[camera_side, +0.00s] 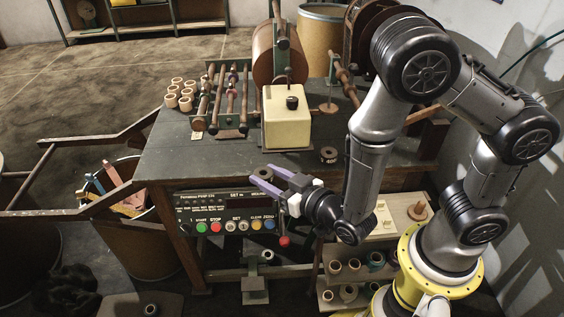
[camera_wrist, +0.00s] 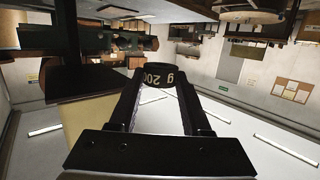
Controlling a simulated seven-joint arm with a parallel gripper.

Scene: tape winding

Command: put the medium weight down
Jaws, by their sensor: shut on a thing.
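The medium weight, a small dark cylinder (camera_side: 263,173) marked 200 g, is between the tips of my gripper (camera_side: 266,184). My gripper has two purple fingers and is shut on it, by the front edge of the dark workbench (camera_side: 210,160). In the wrist view the weight (camera_wrist: 157,77) sits across the tips of my gripper (camera_wrist: 158,88), its label upside down. I cannot tell how far above the bench top it is. A dark weight marked 400 (camera_side: 329,155) stands on the bench to the right, apart from my gripper.
A cream box (camera_side: 287,125) with a dark cylinder (camera_side: 292,103) on top stands behind my gripper. Wooden rollers (camera_side: 230,100) and several pale rings (camera_side: 183,95) are at the back left. A panel of coloured buttons (camera_side: 235,213) is under the front edge. The bench's front left is clear.

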